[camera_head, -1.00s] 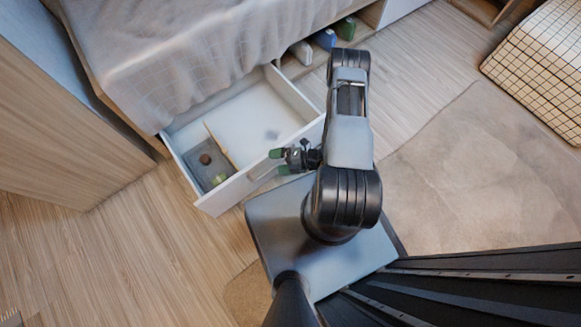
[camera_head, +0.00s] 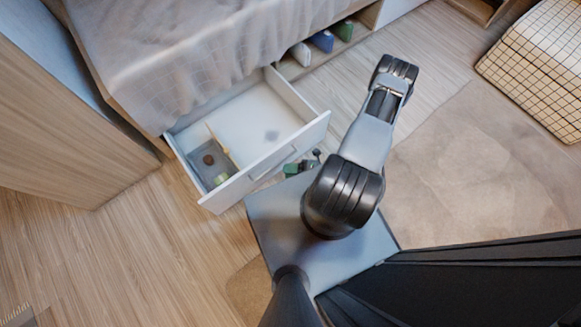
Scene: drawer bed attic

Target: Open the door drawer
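The white drawer (camera_head: 262,185) under the bed stands pulled out, its inside open to view. Its front panel carries a slim light handle (camera_head: 275,163). My gripper (camera_head: 295,168), with green fingertips, is just outside the front panel, to the right of the handle. It appears apart from the handle and holds nothing that I can see. My arm partly hides it, so the gap between its fingers is not clear.
The drawer holds a grey compartment (camera_head: 222,165) with small round items. The bed (camera_head: 190,50) overhangs its back. Books (camera_head: 322,41) stand in a low shelf beyond. A wooden panel (camera_head: 70,140) stands at left. Wood floor (camera_head: 150,240) is free at lower left.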

